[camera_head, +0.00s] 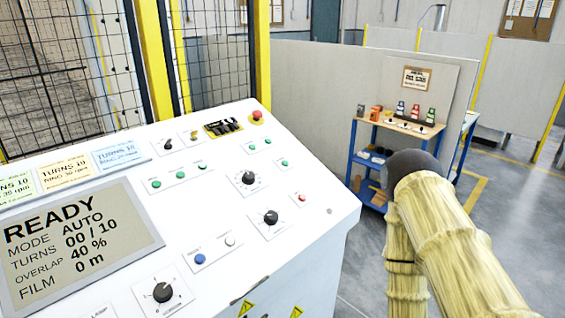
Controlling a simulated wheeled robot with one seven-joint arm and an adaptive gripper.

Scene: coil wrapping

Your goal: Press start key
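The white control panel (120,182) fills the left and middle of the view, sloped towards me. It carries a blue button (200,258) and a white button (230,241) side by side, several green buttons (180,175), a small red button (302,198) and black rotary knobs (271,217). The key labels are too small to read, so I cannot tell which one is the start key. The display (75,245) reads READY, MODE AUTO, TURNS 00/10, OVERLAP 40 %, FILM 0 m. My yellow-sleeved arm is at the right, apart from the panel. My gripper is not in view.
A red emergency-stop button (257,117) sits at the panel's far corner. Yellow posts (153,55) and black mesh fencing (215,70) stand behind the panel. A blue-framed bench (372,135) with small items stands beyond my arm. Grey floor (515,215) is open at the right.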

